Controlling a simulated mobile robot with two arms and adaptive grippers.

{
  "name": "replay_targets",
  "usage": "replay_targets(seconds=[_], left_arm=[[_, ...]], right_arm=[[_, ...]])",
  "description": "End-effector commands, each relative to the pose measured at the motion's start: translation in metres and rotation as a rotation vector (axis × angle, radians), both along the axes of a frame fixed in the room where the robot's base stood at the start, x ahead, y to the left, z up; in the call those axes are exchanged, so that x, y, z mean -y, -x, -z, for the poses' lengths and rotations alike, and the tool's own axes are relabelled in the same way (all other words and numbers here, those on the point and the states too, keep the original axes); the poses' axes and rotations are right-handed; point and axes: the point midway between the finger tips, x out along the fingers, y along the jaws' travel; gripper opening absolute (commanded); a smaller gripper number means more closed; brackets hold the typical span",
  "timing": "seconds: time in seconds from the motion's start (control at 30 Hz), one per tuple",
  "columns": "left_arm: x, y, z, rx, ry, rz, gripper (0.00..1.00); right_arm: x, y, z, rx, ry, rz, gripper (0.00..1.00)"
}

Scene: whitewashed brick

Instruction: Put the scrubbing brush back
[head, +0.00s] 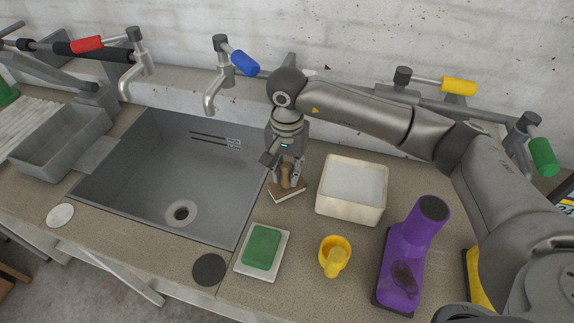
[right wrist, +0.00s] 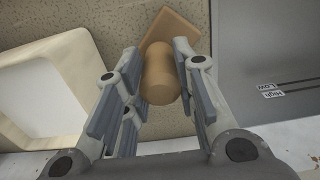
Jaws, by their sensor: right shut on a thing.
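The scrubbing brush (head: 288,193) has a round wooden knob handle and a flat tan block with a pale underside. It is at the counter just right of the sink. My right gripper (head: 287,172) points down over it, shut on the knob. In the right wrist view the brush handle (right wrist: 161,76) lies between the finger pads of my right gripper (right wrist: 158,88), with the block beyond it. I cannot tell whether the underside touches the counter. My left gripper is not in view.
The sink (head: 150,185) lies left of the brush. A cream open box (head: 352,212) stands close on its right. In front are a green block (head: 262,246) on a white dish, a yellow cup (head: 333,262), a purple object (head: 405,260) and a dark disc (head: 209,269). Taps line the wall.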

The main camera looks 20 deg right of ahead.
Motion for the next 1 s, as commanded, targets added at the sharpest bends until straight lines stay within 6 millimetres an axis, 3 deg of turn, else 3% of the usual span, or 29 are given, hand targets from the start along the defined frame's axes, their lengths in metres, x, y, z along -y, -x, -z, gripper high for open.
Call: replay_targets(seconds=[0.27, 0.3, 0.47, 0.83, 1.0], left_arm=[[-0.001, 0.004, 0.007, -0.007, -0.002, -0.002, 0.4], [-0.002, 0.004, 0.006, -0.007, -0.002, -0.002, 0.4], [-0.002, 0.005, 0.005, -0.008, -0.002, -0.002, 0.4], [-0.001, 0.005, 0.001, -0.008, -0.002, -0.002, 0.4], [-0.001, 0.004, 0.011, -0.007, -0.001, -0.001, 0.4]], right_arm=[[0.0, 0.0, 0.004, 0.001, 0.0, 0.0, 0.0], [0.0, 0.0, 0.003, 0.001, 0.001, 0.001, 0.28], [0.0, 0.0, 0.003, 0.001, 0.001, 0.001, 0.47], [0.0, 0.0, 0.0, 0.0, 0.0, 0.001, 0.47], [0.0, -0.002, -0.019, 0.006, -0.001, 0.001, 0.47]])
